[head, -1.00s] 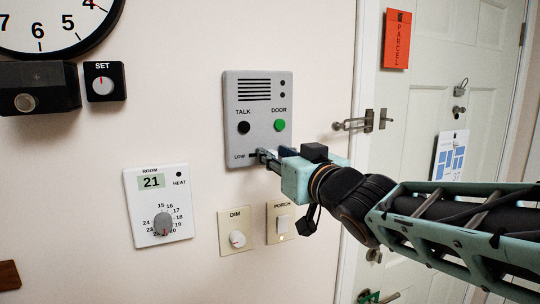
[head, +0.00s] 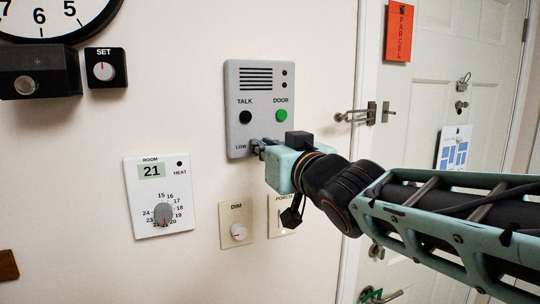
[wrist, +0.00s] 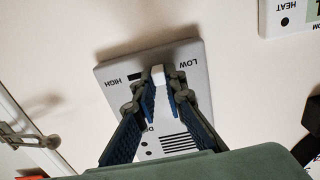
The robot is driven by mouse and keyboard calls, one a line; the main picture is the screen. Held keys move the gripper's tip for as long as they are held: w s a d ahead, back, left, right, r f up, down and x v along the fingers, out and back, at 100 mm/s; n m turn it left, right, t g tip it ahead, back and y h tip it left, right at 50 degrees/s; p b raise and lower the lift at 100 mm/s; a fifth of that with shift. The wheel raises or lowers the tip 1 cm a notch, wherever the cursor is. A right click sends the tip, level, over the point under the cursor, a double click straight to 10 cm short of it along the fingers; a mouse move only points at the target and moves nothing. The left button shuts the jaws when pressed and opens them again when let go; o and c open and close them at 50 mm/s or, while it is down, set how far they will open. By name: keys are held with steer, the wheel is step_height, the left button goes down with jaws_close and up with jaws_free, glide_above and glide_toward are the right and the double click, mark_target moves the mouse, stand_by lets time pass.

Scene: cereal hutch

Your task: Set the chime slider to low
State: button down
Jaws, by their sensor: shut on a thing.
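The grey intercom panel (head: 260,93) is on the wall, with the chime slider along its bottom edge. In the wrist view the panel (wrist: 200,98) appears upside down, with LOW at right and HIGH at left. My gripper (head: 257,147) is shut on the pale slider knob (wrist: 158,75), one finger on each side of it. The knob is near the LOW label, and a dark stretch of slot shows on its HIGH side. In the head view my fingers hide the knob and most of the slot.
Below the panel are a thermostat (head: 146,190), a DIM knob plate (head: 236,216) and a PORCH switch plate (head: 280,221), partly covered by my arm. A door with a latch (head: 355,117) is at right. A black SET knob box (head: 106,68) is at upper left.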

steer(key=shift+s+a, duration=0.15)
steer(key=shift+a, duration=0.25)
steer(key=c, duration=2)
jaws_free()
steer(key=shift+a, duration=0.15)
steer(key=shift+o, duration=0.2)
steer(key=shift+s, duration=0.1)
steer(key=v, duration=1.2)
